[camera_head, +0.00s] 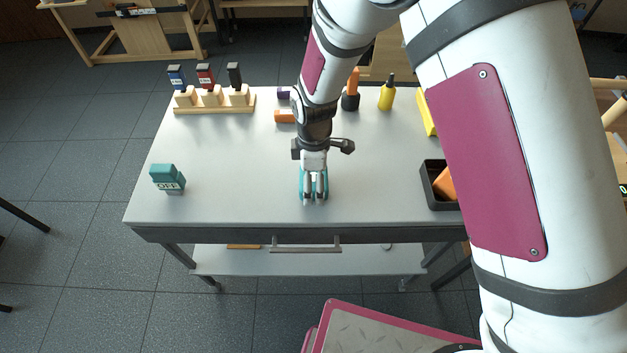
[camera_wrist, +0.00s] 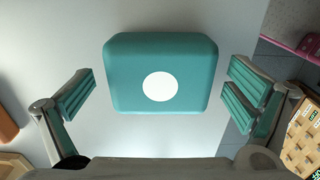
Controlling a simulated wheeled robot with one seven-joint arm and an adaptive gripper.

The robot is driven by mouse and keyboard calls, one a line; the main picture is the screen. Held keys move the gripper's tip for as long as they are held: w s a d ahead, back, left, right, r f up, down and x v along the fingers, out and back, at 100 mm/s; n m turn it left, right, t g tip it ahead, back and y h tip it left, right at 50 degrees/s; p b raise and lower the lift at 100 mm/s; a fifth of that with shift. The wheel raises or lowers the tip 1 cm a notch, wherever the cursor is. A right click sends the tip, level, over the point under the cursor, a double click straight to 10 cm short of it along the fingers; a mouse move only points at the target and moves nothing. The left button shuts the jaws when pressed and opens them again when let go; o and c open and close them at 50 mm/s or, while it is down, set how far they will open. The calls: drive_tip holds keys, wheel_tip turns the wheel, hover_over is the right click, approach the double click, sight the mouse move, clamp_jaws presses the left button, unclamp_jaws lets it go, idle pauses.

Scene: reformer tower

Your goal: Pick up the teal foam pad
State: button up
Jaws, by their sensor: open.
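The teal foam pad (camera_wrist: 160,50) lies on the grey table in the wrist view, a rounded block with a white round spot on top. My gripper (camera_head: 313,196) is open above the table, with its two teal-lined fingers on either side of the pad in the wrist view. The fingers look apart from the pad, with gaps on both sides. In the head view my gripper covers most of this spot, and I cannot tell the teal there from the finger linings.
A teal labelled block (camera_head: 168,178) stands at the table's left. A wooden stand (camera_head: 214,108) holds three coloured items at the back left. A yellow bottle (camera_head: 387,93) stands at the back. A black tray (camera_head: 431,190) with an orange block is at right. The table (camera_head: 235,185) is clear around my gripper.

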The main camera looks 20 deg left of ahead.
drive_tip(key=c, duration=1.3)
drive_tip(key=shift+r, duration=0.15)
